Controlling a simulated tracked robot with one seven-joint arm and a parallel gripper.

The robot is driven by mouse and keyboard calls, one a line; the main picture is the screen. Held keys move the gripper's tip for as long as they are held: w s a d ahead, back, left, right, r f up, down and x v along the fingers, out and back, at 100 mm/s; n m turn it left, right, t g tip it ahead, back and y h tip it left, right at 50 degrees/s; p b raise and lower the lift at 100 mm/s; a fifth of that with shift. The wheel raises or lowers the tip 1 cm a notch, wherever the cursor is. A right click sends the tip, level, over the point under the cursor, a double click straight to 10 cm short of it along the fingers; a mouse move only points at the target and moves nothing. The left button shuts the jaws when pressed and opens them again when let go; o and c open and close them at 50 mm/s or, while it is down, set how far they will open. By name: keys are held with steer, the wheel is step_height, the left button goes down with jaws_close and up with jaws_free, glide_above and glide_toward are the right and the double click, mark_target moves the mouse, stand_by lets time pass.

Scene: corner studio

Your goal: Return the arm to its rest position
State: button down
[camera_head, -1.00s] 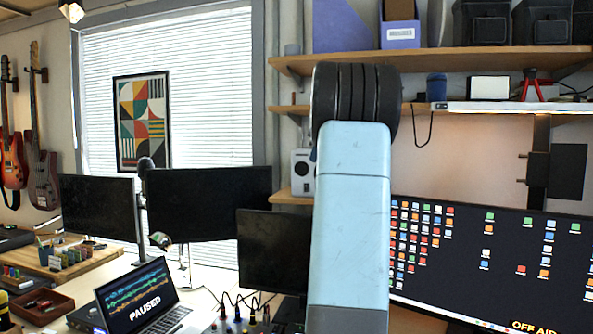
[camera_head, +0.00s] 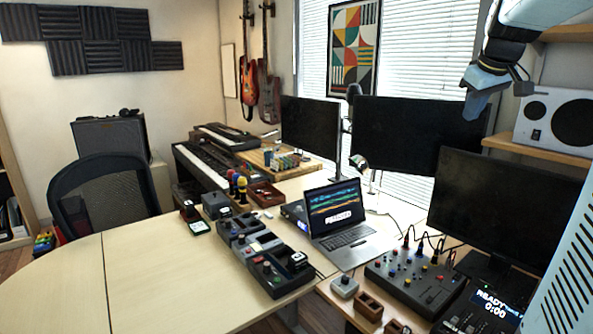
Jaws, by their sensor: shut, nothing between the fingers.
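My gripper (camera_head: 474,108) hangs at the upper right, pointing down and to the left, in front of the right edge of a dark monitor (camera_head: 413,126). Its light blue fingers are together with nothing held. My pale blue arm shows at the top right corner and again along the lower right edge. The links joining these two parts are out of the picture.
A speaker (camera_head: 555,122) on a shelf and another dark monitor (camera_head: 505,210) are near my arm. Below are a laptop (camera_head: 342,220), a mixer (camera_head: 415,282) and pedals (camera_head: 262,258). The left desk (camera_head: 150,270) is mostly bare.

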steer(key=s+a+f+m, duration=0.1)
steer(key=s+a+f, duration=0.7)
steer(key=s, duration=0.3)
steer(key=s+a+f+m+y, duration=0.1)
steer(key=s+a+f+m, duration=0.1)
steer(key=s+a+f, duration=0.6)
steer(key=s+a, duration=0.1)
steer(key=s, duration=0.2)
steer(key=shift+s+g, duration=0.3)
steer(key=shift+s, duration=0.1)
steer(key=shift+a+f, duration=0.1)
